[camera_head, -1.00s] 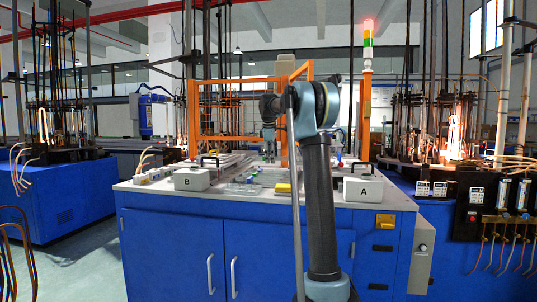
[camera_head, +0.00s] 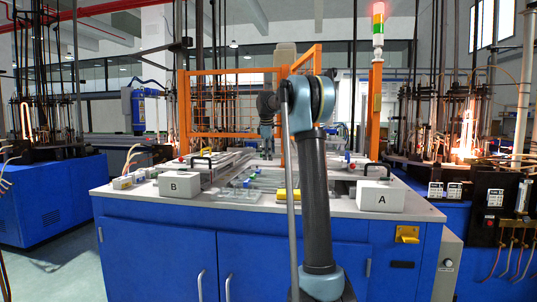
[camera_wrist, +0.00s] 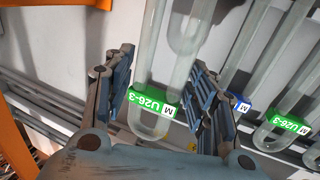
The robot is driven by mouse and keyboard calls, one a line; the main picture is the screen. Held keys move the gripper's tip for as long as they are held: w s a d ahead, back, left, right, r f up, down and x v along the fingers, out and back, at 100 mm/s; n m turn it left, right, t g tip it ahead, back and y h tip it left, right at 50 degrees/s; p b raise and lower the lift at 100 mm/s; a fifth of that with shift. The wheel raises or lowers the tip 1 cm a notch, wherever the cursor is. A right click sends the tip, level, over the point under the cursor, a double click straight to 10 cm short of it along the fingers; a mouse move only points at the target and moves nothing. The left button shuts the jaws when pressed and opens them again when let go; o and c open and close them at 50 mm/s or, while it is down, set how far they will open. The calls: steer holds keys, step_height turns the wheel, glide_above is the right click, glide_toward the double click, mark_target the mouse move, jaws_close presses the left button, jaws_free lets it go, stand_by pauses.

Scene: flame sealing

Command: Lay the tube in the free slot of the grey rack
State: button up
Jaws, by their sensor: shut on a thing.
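In the wrist view my gripper (camera_wrist: 163,92) has its two blue-grey fingers on either side of a clear glass U-shaped tube (camera_wrist: 146,122) and is shut on it. The tube has a green label reading U26-3 and M, with its bend toward my wrist. In the head view my gripper (camera_head: 266,146) is beyond the near edge of the blue bench; the held tube is too small to make out there. Grey rails (camera_wrist: 42,98) show at left in the wrist view, possibly part of the rack. I cannot make out a free slot.
More U-shaped tubes lie to the right in the wrist view, one with a green label (camera_wrist: 287,124), one with a blue label (camera_wrist: 240,106). On the bench (camera_head: 245,213) stand white boxes B (camera_head: 180,187) and A (camera_head: 381,198). An orange frame (camera_head: 316,55) stands behind.

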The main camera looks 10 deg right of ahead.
steer(key=shift+s+a+f, duration=0.1)
steer(key=shift+a+f, duration=0.05)
steer(key=shift+f, duration=3.05)
steer(key=shift+o, duration=0.3)
steer(key=shift+f, duration=0.1)
steer(key=o, duration=1.2)
steer(key=shift+f, duration=0.15)
steer(key=shift+v, duration=4)
